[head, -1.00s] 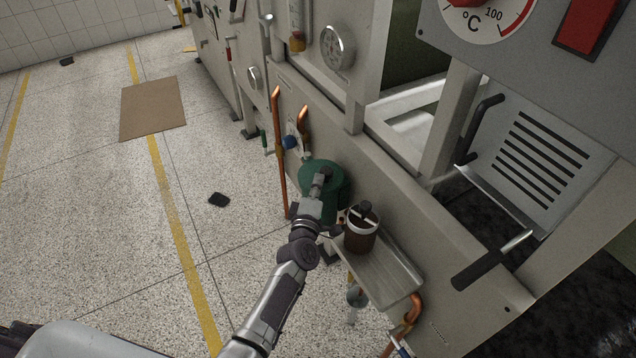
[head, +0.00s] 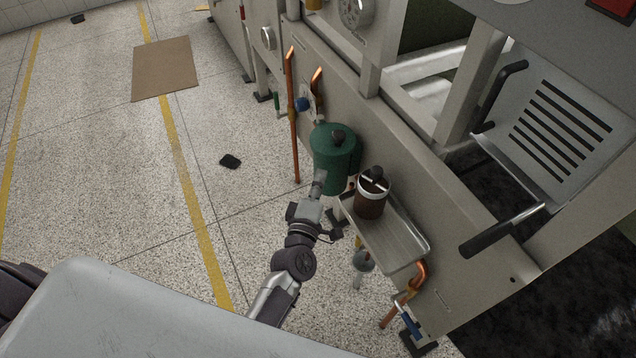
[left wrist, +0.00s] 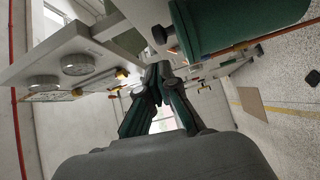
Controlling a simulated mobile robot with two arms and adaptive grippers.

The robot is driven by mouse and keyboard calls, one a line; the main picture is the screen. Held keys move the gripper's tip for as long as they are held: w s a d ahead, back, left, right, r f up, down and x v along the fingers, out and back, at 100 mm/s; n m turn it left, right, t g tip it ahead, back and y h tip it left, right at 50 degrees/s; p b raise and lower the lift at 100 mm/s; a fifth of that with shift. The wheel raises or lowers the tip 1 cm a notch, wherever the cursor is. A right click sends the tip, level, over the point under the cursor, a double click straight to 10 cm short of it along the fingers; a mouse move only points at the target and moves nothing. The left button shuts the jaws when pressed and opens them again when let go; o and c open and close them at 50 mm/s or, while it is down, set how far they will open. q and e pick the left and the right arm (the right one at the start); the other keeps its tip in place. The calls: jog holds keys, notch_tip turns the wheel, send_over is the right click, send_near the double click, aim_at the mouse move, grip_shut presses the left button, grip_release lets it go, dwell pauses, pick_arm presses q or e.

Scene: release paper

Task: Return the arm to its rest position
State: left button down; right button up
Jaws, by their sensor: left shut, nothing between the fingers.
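My left gripper (head: 319,184) is in the middle of the head view, its arm coming up from below. Its fingers are shut and empty, and they show close together in the left wrist view (left wrist: 155,80). The fingertips appear just below a green canister (head: 334,152) with a dark knob. Whether they touch it cannot be told. The green canister also shows large at the top of the left wrist view (left wrist: 235,22). My right gripper is not in view.
A metal tray (head: 405,250) juts from the machine's panel, with a brown jar (head: 370,198) on it. Copper pipes (head: 293,120) run beside the panel. A slatted metal plate (head: 560,130) is at the right. Open speckled floor (head: 110,190) lies left, with a cardboard sheet (head: 165,68).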

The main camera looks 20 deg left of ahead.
pick_arm(q)
jog(key=s+f+m+g+h, duration=0.1)
jog(key=s+f+m+g, duration=0.25)
jog(key=s+f, duration=0.45)
jog(key=s+d+f+m+g+h, duration=0.1)
jog(key=s+f+m+g, duration=0.2)
jog(key=f, duration=0.9)
jog(key=s+f+m+g+h, duration=0.15)
jog(key=s+f+m, duration=0.4)
jog(key=f, duration=0.55)
jog(key=s+a+f+m+g, duration=0.2)
jog(key=s+a+f+g, duration=0.1)
jog(key=s, duration=0.6)
jog(key=s+a+f+m+g+y, duration=0.1)
jog(key=s+a+f+m+g, duration=0.2)
jog(key=s+f, duration=0.3)
jog(key=s+a+f+m+g+y, duration=0.1)
jog(key=s+a+f+m+g, duration=0.2)
jog(key=s, duration=1)
notch_tip(320, 180, down, 2)
jog(key=shift+s+a+f, duration=0.1)
jog(key=shift+s+a, duration=0.3)
jog(key=shift+a, duration=0.05)
jog(key=shift+y, duration=0.25)
